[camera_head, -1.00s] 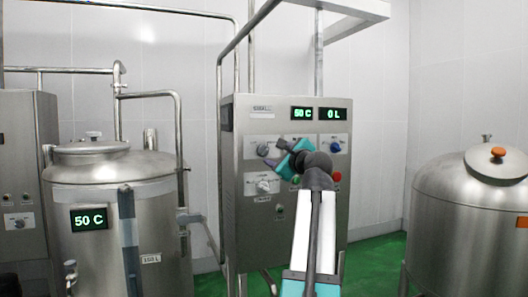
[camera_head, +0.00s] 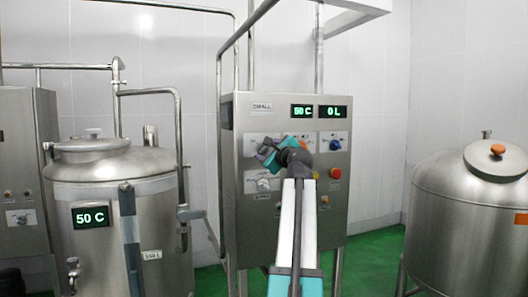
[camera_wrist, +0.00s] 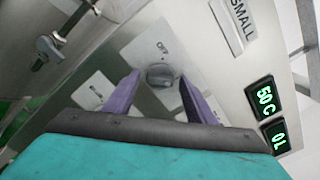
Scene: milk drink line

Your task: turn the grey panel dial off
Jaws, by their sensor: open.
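The grey panel dial (camera_wrist: 160,75) shows in the wrist view on a light plate with a small label beside it. My gripper (camera_wrist: 159,82) is open, with one purple finger on each side of the dial. I cannot tell whether the fingers touch it or how deep they reach. In the head view my gripper (camera_head: 268,154) is at the upper left of the steel control panel (camera_head: 237,215) and mostly hides this dial. The dial's exact setting is hard to read.
The panel also carries a blue dial (camera_head: 335,145), a lower pale dial (camera_head: 264,184), a red button (camera_head: 335,173) and displays reading 50 C (camera_head: 302,111) and 0 L (camera_head: 333,111). Steel tanks stand at left (camera_head: 110,235) and right (camera_head: 460,220). A vertical pipe (camera_wrist: 308,40) passes beside the panel.

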